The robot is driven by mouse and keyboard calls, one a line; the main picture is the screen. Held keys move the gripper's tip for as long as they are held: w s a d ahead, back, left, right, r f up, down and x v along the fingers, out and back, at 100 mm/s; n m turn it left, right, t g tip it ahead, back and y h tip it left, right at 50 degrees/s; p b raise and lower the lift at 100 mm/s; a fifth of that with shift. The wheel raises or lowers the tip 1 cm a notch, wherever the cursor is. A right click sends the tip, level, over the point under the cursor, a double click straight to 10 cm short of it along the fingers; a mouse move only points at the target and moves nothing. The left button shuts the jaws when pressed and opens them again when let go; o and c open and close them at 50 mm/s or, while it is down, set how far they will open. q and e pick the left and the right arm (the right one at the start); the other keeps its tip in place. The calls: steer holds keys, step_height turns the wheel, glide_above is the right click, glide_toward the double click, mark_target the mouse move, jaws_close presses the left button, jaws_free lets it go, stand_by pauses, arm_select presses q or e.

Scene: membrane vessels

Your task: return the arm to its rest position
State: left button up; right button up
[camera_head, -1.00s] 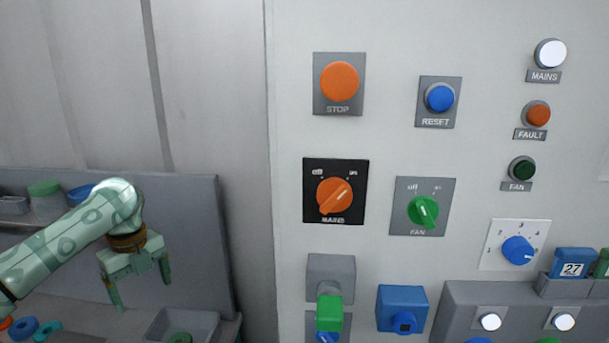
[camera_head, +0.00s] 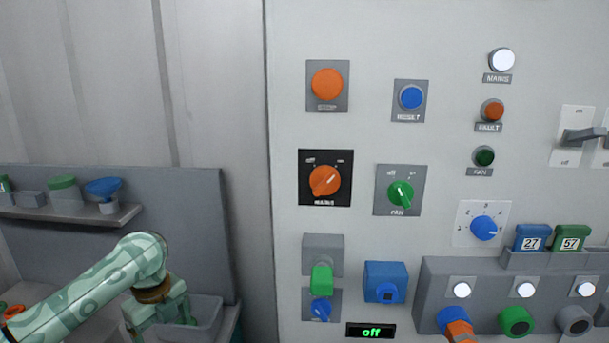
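My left arm comes in from the left, pale green with darker patches. Its gripper (camera_head: 160,322) points down in front of a grey bin (camera_head: 208,312) at the lower left. The fingers are apart with nothing seen between them, and their tips are partly cut off by the bottom edge. The gripper is well to the left of the control panel and apart from it. My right gripper is not in view.
The light panel (camera_head: 420,35) fills the right side, with the orange mains knob (camera_head: 324,181), green fan knob (camera_head: 401,194) and a blue socket (camera_head: 453,318) with an orange plug (camera_head: 461,332). A shelf (camera_head: 70,213) holds several vessels at left.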

arm_select(q)
steer(key=s+d+f+n+t+h, duration=0.1)
steer(key=s+d+f+n+t, duration=0.4)
steer(key=s+d+f, duration=0.65)
steer(key=s+a+r+n+t+y, duration=0.1)
steer(key=s+a+r+n+y, duration=0.15)
steer(key=s+a+n, duration=0.45)
steer(key=s+a+r+n+y, duration=0.1)
steer(key=s+a+n+y, duration=0.2)
steer(key=s+a+n, duration=0.45)
steer(key=s+d+f+m+g+h, duration=0.1)
steer(key=s+d+f, duration=0.1)
steer(key=f, duration=0.7)
steer(key=s+d+f+g+h, duration=0.1)
steer(key=s+d+f, duration=0.15)
steer(key=f, duration=0.75)
steer(key=s+d+f+m+g+h, duration=0.1)
steer(key=s+d+f+h, duration=0.1)
steer(key=f, duration=0.7)
steer(key=s+f+n+g, duration=0.2)
steer(key=s+f+n, duration=0.1)
steer(key=s+f, duration=1)
steer(key=s+h, duration=0.1)
steer(key=s, duration=0.4)
steer(key=shift+s+a+f+g, duration=0.2)
steer(key=shift+s+f+g, duration=0.1)
steer(key=shift+f+g, duration=0.1)
